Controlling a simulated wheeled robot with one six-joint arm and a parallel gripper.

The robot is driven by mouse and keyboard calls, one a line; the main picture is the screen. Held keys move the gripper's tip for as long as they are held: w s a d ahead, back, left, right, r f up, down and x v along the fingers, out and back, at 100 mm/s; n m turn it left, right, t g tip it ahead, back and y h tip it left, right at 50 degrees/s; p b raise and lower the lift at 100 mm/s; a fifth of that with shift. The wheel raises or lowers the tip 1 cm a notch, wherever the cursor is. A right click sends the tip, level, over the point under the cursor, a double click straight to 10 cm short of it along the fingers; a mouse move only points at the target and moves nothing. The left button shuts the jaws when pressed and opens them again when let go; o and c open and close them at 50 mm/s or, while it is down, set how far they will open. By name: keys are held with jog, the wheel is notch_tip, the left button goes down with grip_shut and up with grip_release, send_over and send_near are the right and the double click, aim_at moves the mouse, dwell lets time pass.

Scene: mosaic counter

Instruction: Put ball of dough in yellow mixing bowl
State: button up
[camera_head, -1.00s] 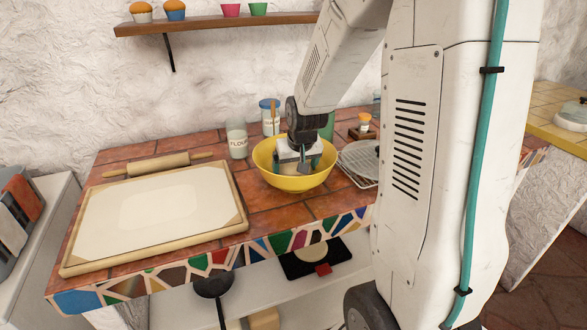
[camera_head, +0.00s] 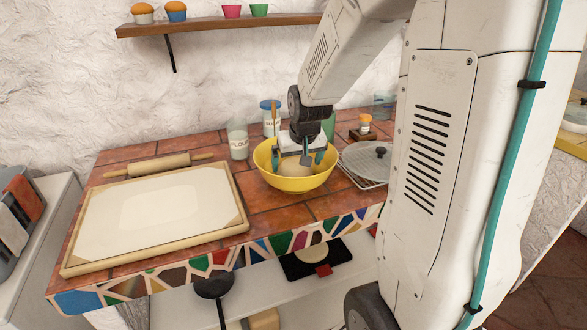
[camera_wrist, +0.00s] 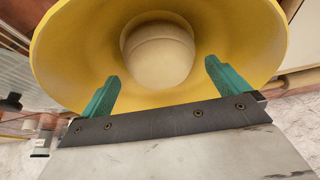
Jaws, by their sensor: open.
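The yellow mixing bowl (camera_head: 291,183) stands on the tiled counter, right of the pastry board. The pale ball of dough (camera_head: 295,168) lies inside it, and it shows in the wrist view (camera_wrist: 158,52) resting in the bottom of the bowl (camera_wrist: 75,50). My gripper (camera_head: 306,158) is above the bowl, pointing down into it. In the wrist view my gripper's two green fingers (camera_wrist: 160,85) are spread apart with nothing between them. The dough is beyond the fingertips and apart from them.
The wooden pastry board (camera_head: 240,190) with a rolling pin (camera_head: 158,166) behind it lies left of the bowl. A flour jar (camera_head: 238,140) stands behind the bowl. A wire rack (camera_head: 362,165) with a lid on it is close on the right.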

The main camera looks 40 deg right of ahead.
jog(key=v, duration=0.8)
jog(key=s+a+r+n+g, duration=0.1)
jog(key=s+a+r+n, duration=0.1)
jog(key=s+a, duration=0.6)
jog(key=s+a+r+n+g+y, duration=0.1)
jog(key=s+a, duration=0.6)
jog(key=s, duration=0.7)
jog(key=shift+s+a+r+n+g+y, duration=0.3)
jog(key=shift+a+r+n+g, duration=0.1)
jog(key=shift+r+n+g, duration=0.15)
